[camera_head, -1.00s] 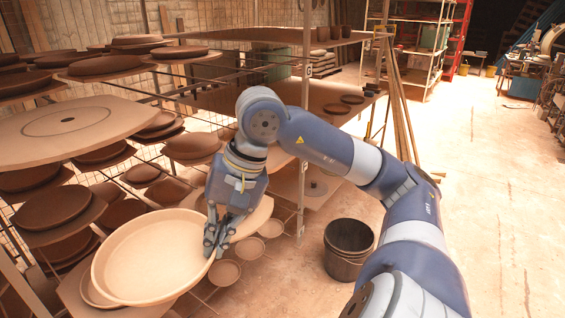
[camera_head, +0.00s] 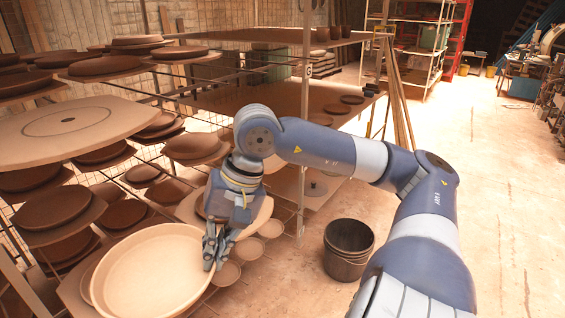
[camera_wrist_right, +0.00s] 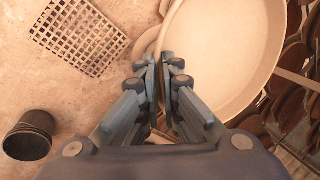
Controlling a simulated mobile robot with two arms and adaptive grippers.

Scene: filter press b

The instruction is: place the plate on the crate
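The plate (camera_head: 150,272) is a large, round, cream dish with a raised rim, at the lower left of the head view. My right gripper (camera_head: 212,262) is shut on its right rim. In the right wrist view, the plate (camera_wrist_right: 225,50) fills the upper right and its rim runs between the fingertips (camera_wrist_right: 163,68). A pale, grid-like object (camera_wrist_right: 82,36) on the floor at the upper left of the wrist view may be the crate; its height is unclear. I cannot make it out in the head view. My left gripper is not in view.
A dark bucket (camera_head: 348,248) stands on the floor to the right. The floor farther right is open.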

